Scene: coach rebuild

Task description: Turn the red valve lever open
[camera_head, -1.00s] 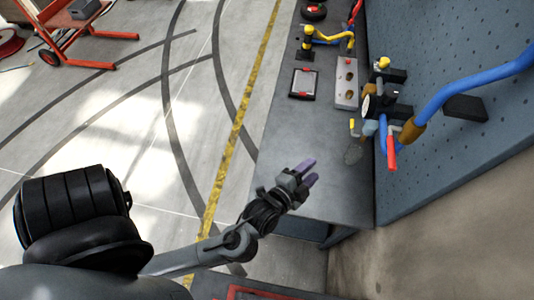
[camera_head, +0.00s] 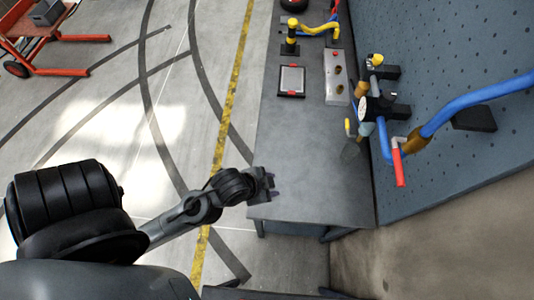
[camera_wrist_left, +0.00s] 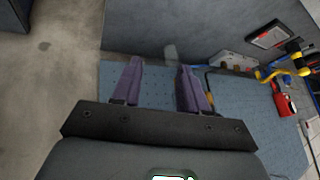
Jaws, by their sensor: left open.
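The red valve lever (camera_head: 399,166) hangs from a valve on the blue pipe (camera_head: 475,98) at the pegboard wall, right of the bench. It points down and slightly right in the head view. My left gripper (camera_head: 270,187) is over the near end of the bench, well left of the lever and apart from it. In the left wrist view its two purple fingers (camera_wrist_left: 162,82) are spread with nothing between them. I cannot pick out the lever for certain in the wrist view. My right gripper is not in view.
The bench (camera_head: 300,155) has a clear near half. A framed tablet (camera_head: 291,80), a grey block with holes (camera_head: 337,78) and a yellow pipe (camera_head: 320,29) stand farther back. A round gauge (camera_head: 363,108) and fittings stick out from the pegboard (camera_head: 440,55) above the lever.

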